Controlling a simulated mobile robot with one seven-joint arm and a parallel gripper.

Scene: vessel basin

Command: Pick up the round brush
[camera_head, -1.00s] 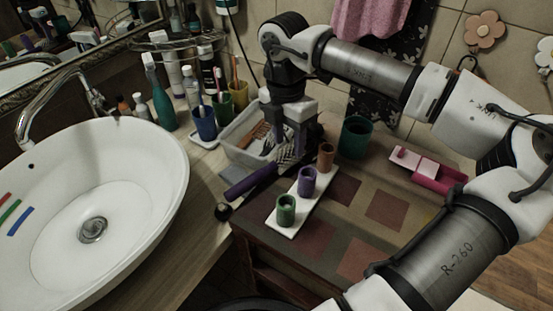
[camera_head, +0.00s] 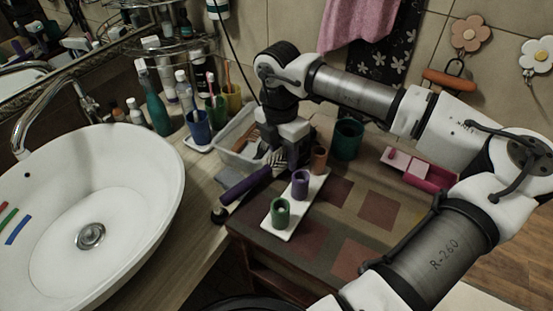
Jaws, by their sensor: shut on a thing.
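The round brush (camera_head: 246,184) has a thick purple handle that points to the lower left, toward the basin. Its bristled head lies at the upper right end, under my gripper (camera_head: 283,163). My gripper points down over the head, beside the row of small cups, and is shut on the brush. The fingertips and part of the brush head are hidden by the gripper body. I cannot tell whether the brush touches the surface below it.
A white tray (camera_head: 268,231) with green, purple and brown cups stands close right of the brush. A clear bin (camera_head: 232,146) is behind it, a dark green cup (camera_head: 348,139) right. A dark rounded object (camera_head: 219,215) lies by the handle. The basin (camera_head: 150,190) is left.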

